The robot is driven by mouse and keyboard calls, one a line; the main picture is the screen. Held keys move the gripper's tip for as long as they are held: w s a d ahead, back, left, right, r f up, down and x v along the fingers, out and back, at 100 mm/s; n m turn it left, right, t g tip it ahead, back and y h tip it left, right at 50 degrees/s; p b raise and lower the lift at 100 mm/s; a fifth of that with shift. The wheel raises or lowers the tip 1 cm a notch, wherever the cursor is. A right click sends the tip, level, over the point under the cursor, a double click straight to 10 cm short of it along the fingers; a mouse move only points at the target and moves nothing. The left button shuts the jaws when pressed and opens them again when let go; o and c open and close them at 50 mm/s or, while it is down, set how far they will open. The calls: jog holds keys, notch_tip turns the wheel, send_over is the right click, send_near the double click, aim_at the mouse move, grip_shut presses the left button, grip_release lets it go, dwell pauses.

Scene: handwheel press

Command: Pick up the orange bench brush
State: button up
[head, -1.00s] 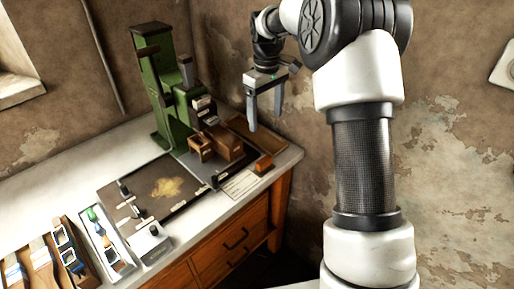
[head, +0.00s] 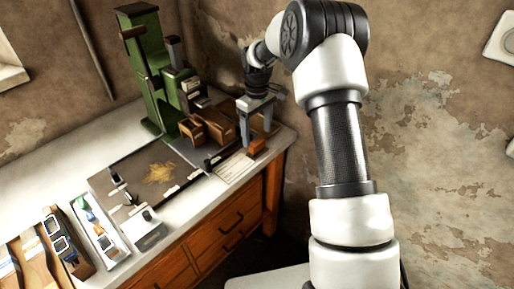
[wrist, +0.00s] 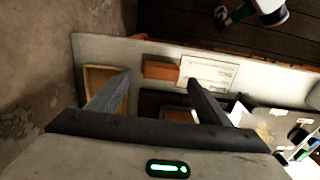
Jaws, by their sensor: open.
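The orange bench brush (head: 257,147) shows as a small orange block near the right end of the workbench, beside a white paper card. In the wrist view the brush (wrist: 160,71) lies between the fingertips in the picture, beyond them. My gripper (head: 257,134) is open and empty, and points down above the brush. It also shows in the wrist view (wrist: 158,80) with its fingers apart. The exact height of the fingertips over the brush is hard to tell.
The white card (head: 234,167) lies left of the brush. A green press (head: 152,75) and brown wooden boxes (head: 213,124) stand behind and to the left. A tray (wrist: 98,101) lies close by one finger. The bench's right edge is near. The wall rises behind.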

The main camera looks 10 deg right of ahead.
aim_at(257, 142)
jog(key=f, duration=0.5)
jog(key=shift+s, duration=0.2)
jog(key=c, duration=1.1)
jog(key=shift+c, duration=0.4)
jog(key=shift+r, duration=0.1)
notch_tip(257, 142, up, 10)
